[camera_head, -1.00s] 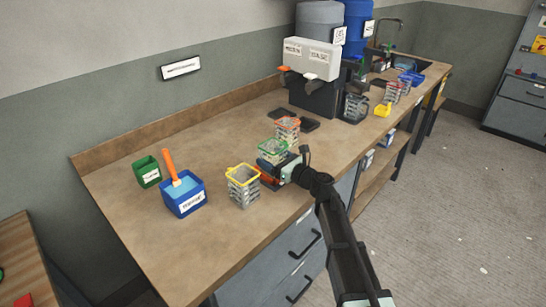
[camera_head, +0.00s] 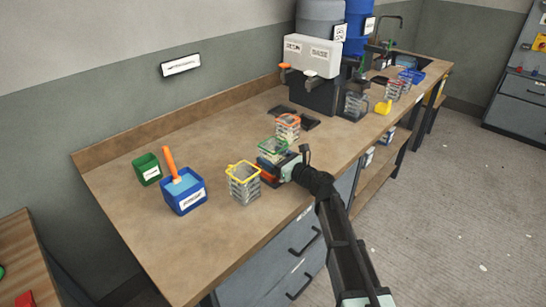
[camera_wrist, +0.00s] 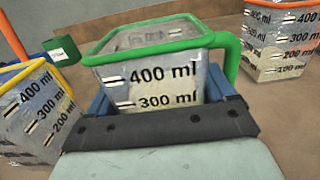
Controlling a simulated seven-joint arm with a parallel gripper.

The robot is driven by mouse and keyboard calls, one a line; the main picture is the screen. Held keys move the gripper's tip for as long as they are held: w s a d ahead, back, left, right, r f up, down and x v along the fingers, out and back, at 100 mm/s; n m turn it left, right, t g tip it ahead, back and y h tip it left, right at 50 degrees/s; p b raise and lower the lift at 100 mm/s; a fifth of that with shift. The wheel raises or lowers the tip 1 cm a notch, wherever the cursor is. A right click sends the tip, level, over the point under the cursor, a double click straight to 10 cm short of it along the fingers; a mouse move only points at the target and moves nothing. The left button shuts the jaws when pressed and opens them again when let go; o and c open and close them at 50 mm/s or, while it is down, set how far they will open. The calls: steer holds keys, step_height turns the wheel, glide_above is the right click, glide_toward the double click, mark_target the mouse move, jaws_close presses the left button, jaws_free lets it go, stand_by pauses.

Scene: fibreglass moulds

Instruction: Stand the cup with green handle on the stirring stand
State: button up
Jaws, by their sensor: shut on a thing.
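The cup with green handle (camera_head: 272,147) is a clear measuring cup with a green rim, standing near the front middle of the bench. In the wrist view the cup (camera_wrist: 150,80) is upright, with its green handle (camera_wrist: 228,55) at the right. My gripper (camera_head: 268,164) is shut on it, with blue fingers (camera_wrist: 236,104) on either side of the cup. I cannot tell whether its base touches the bench. Dark flat pads (camera_head: 309,124) lie behind the orange-rimmed cup; I cannot tell whether one is the stirring stand.
A yellow-rimmed cup (camera_head: 243,186) stands close at the left, and an orange-rimmed cup (camera_head: 287,127) stands close behind. A blue container (camera_head: 184,196) with an orange-handled tool and a green container (camera_head: 147,169) are farther left. The dispenser (camera_head: 315,80) is at the back.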

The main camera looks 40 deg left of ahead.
steer(key=o, duration=1.2)
steer(key=shift+o, duration=0.2)
